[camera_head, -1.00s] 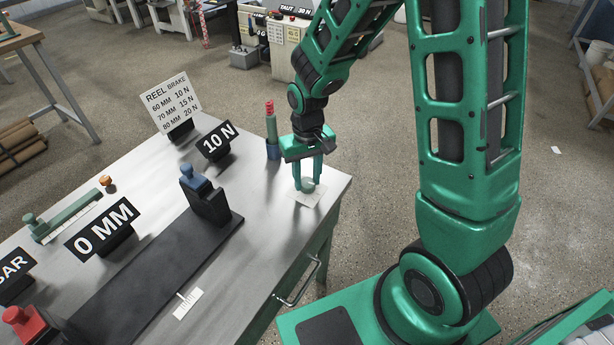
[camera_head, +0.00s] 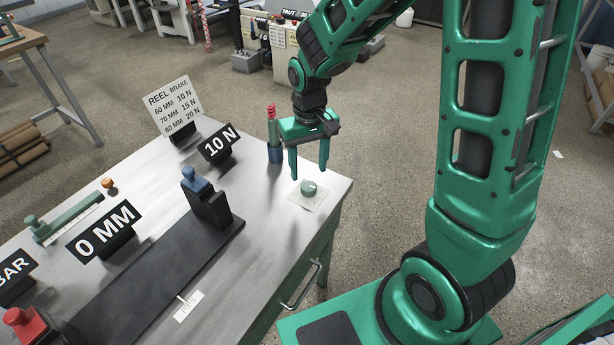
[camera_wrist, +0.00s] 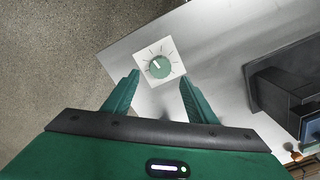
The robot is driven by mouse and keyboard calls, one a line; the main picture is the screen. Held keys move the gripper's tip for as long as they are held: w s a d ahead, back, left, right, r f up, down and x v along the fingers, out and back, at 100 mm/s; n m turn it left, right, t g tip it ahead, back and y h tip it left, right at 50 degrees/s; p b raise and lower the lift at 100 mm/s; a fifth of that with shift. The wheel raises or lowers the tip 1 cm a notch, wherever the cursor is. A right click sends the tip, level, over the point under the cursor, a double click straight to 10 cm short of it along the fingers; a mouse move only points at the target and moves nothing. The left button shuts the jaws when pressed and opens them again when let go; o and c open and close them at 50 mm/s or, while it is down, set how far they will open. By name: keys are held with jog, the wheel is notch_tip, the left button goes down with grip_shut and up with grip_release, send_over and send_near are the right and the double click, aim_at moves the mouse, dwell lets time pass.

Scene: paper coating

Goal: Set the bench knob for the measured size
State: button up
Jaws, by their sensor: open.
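The bench knob (camera_head: 308,188) is a small round green knob on a pale square plate (camera_head: 299,197) near the bench's right corner. In the wrist view the knob (camera_wrist: 160,67) has a white pointer aimed up and slightly left, with tick marks around it. My gripper (camera_head: 308,173) is open and empty, above the knob and apart from it. A display reads 10 N (camera_head: 218,145). A sign (camera_head: 175,106) titled REEL BRAKE lists 60 MM 10 N, 70 MM 15 N, 80 MM 20 N. Another display reads 0 MM (camera_head: 102,232).
A blue-and-green post with a red top (camera_head: 273,140) stands just left of my gripper. A dark rail (camera_head: 150,275) with a blue-topped block (camera_head: 205,200) crosses the bench. A red-topped part (camera_head: 25,322) is at lower left. Bare metal bench (camera_head: 262,215) lies between rail and knob.

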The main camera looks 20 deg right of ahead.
aim_at(308, 185)
notch_tip(308, 185, up, 5)
jog(key=shift+f, duration=0.1)
dwell(0.5)
jog(key=s+d+r+m, duration=0.3)
jog(key=s+d, duration=0.6)
jog(key=s, duration=0.3)
jog(key=s+d+r+m, duration=0.3)
jog(key=s+d+r, duration=0.1)
jog(key=s+d, duration=0.5)
jog(key=s, duration=0.2)
jog(key=shift+s+r+m, duration=0.2)
jog(key=shift+s+m, duration=0.1)
jog(key=shift+s, duration=0.1)
jog(key=shift+w, duration=0.15)
